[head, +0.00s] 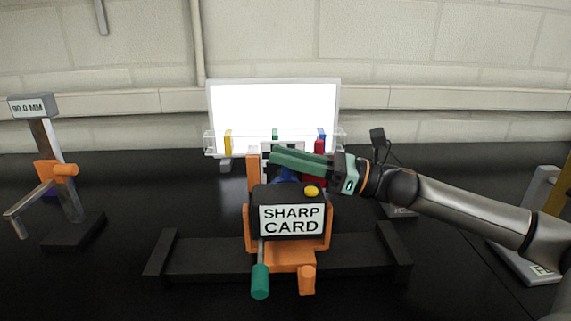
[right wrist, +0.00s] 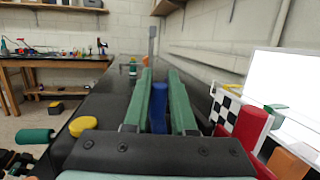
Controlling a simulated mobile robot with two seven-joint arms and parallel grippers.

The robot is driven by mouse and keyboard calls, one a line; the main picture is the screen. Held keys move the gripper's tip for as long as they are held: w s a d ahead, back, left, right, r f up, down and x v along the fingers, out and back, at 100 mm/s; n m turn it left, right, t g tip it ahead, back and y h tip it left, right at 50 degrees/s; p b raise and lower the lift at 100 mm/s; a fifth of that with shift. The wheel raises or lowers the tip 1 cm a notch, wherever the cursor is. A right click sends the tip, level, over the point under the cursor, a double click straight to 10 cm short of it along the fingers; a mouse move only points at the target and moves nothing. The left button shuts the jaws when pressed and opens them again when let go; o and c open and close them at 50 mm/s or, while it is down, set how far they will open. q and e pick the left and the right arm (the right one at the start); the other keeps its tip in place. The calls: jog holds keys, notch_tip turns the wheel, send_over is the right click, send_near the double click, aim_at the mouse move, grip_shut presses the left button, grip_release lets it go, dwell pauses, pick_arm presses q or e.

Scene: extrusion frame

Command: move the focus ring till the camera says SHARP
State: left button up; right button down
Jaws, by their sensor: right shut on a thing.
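The dark camera (head: 290,196) sits on an orange mount. The plate (head: 291,220) on its back reads SHARP and, below that, CARD. My right gripper (head: 272,157) reaches in from the right, over the front of the camera. Its green fingers are closed around a blue upright piece (right wrist: 158,108), which I take to be the focus ring's tab. Some blue (head: 285,175) also shows below the fingers in the head view. The ring itself is mostly hidden behind the camera body and fingers. My left gripper is not in view.
A bright white panel (head: 272,103) stands behind the camera. A checkered card (right wrist: 226,108) and a red block (right wrist: 250,125) are close beside the gripper. A stand with a 90.0 MM display (head: 32,107) is at left. Dark table is clear between the stand and the camera.

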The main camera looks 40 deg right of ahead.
jog(key=c, duration=0.8)
grip_release()
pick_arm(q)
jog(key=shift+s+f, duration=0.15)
pick_arm(e)
jog(key=shift+o, duration=0.3)
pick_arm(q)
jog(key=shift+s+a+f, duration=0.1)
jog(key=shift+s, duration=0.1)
pick_arm(e)
jog(key=shift+s+d, duration=0.1)
jog(key=shift+s+d+f+p, duration=0.1)
jog(key=shift+s+d+p, duration=0.3)
jog(key=shift+p, duration=0.1)
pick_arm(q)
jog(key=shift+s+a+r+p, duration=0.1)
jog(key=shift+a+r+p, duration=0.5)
pick_arm(e)
jog(key=v, duration=1.1)
